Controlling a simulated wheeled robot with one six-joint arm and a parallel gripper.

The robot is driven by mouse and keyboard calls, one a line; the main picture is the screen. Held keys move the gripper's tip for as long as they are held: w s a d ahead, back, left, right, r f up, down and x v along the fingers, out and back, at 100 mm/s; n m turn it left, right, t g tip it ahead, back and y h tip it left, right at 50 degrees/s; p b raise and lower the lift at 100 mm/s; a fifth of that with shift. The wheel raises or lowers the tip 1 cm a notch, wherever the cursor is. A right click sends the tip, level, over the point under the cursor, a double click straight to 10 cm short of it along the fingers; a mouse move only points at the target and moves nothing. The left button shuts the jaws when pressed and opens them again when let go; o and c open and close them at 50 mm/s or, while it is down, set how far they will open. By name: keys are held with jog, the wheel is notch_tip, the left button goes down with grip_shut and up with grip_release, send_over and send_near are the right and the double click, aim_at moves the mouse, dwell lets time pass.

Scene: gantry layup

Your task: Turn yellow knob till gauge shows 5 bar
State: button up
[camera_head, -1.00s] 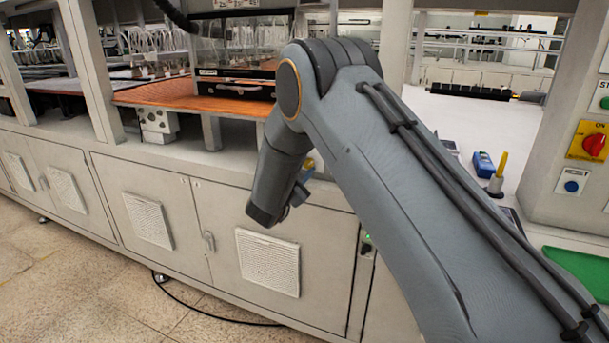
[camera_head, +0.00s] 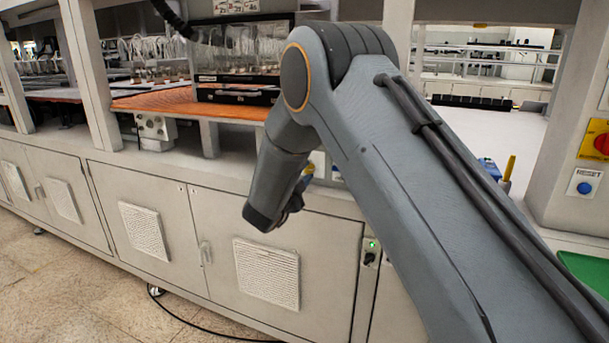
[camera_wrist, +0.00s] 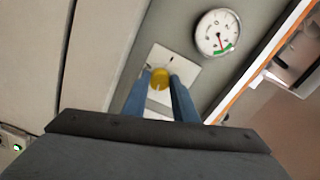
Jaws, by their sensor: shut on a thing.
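The yellow knob (camera_wrist: 160,79) sits on a pale square plate on the grey panel in the wrist view. My gripper (camera_wrist: 160,75) has its two blue fingers shut on the knob, one on each side. The round white gauge (camera_wrist: 218,33) is on the same panel, up and right of the knob. Its red needle points down in the picture, at the edge of a green band; the numbers are too small to read. In the head view my arm hides the knob and the gauge.
White cabinets with vents (camera_head: 266,273) run along the front. An orange surface (camera_head: 165,102) lies at the left behind my arm. Floor is open at lower left.

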jog(key=o, duration=1)
jog(key=shift+o, duration=0.2)
jog(key=b+v, duration=0.1)
jog(key=v, duration=0.6)
jog(key=shift+s, duration=0.35)
jog(key=shift+a, duration=0.15)
